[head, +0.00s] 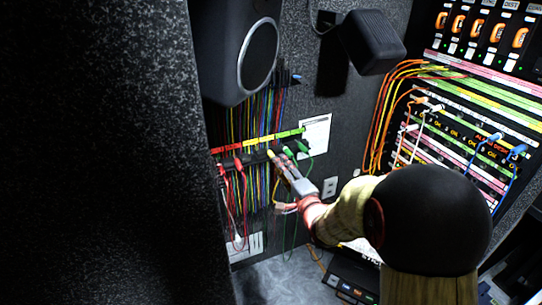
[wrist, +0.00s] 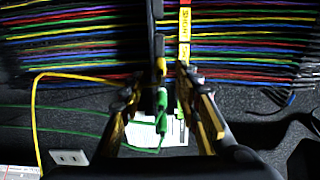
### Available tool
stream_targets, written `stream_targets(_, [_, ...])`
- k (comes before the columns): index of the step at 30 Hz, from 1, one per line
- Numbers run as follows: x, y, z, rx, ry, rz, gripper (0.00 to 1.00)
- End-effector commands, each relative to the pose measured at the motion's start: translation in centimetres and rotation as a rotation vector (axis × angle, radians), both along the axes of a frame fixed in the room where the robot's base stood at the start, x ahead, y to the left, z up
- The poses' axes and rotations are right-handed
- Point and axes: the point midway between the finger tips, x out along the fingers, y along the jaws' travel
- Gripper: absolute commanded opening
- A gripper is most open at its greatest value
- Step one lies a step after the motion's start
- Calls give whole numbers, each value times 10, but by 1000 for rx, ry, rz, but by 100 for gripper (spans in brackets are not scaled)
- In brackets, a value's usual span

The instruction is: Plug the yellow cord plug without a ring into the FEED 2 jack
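In the head view my gripper (head: 284,168) reaches the row of plugs on the rack at the left wall. A yellow plug (head: 270,154) is at its tip, with green plugs (head: 289,151) just to the right. In the wrist view the two fingers of my gripper (wrist: 160,76) stand apart, with the yellow plug (wrist: 161,66) between or just beyond the tips. Green plugs (wrist: 162,101) hang below it in the gap. A yellow cord (wrist: 75,78) loops out to the left. I cannot make out a ring or the FEED 2 label.
Red plugs (head: 238,164) sit left along the dark strip. Coloured labels (head: 258,141) run above the plugs. A speaker (head: 240,50) hangs above. A patch panel (head: 460,125) with orange, white and blue cords stands right. A white sheet (head: 316,133) is on the wall.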

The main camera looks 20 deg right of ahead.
Motion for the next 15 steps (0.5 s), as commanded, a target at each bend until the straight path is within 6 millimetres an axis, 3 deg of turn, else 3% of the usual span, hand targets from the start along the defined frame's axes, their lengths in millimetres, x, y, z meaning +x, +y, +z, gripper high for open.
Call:
stream_targets(9, [43, 0, -2, -1, -1, 1, 33])
stream_targets(15, [61, 0, -2, 0, 0, 0, 33])
